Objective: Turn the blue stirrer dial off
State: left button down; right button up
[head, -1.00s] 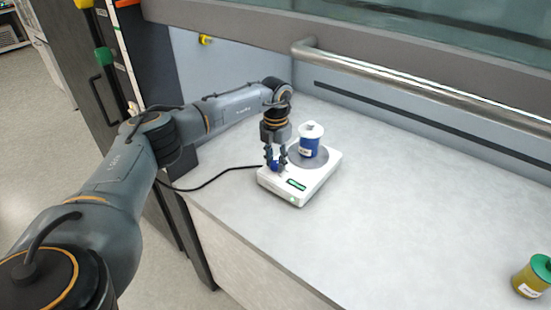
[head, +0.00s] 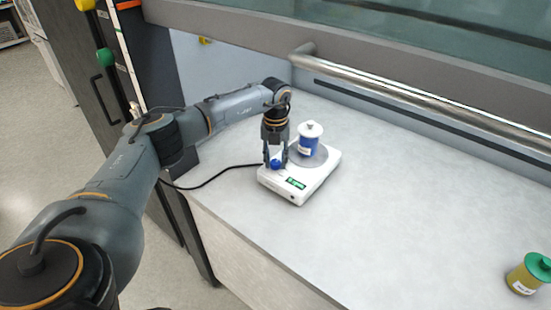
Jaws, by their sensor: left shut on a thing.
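The white stirrer (head: 283,193) sits on the grey bench, with a round grey plate on top and a lit green display (head: 296,184) on its front. The blue dial (head: 276,164) is at the stirrer's left corner. My left gripper (head: 275,163) points down from above and is shut on the blue dial, one finger on each side of it. A small indicator (head: 292,197) below the display looks dark. A blue vessel (head: 308,146) with a white lid stands on the plate, close to the right of my gripper. My right gripper is not in view.
A black cable (head: 213,181) runs left from the stirrer. A yellow jar (head: 524,279) with a green lid stands at the bench's right front. A metal rail (head: 420,94) crosses above the back of the bench. The middle of the bench is clear.

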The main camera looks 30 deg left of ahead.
aim_at(275, 162)
pick_arm(q)
jog(key=shift+w, duration=0.1)
dwell(0.3)
jog(key=c, duration=1)
grip_release()
notch_tip(275, 162, up, 12)
jog(key=shift+r, duration=0.1)
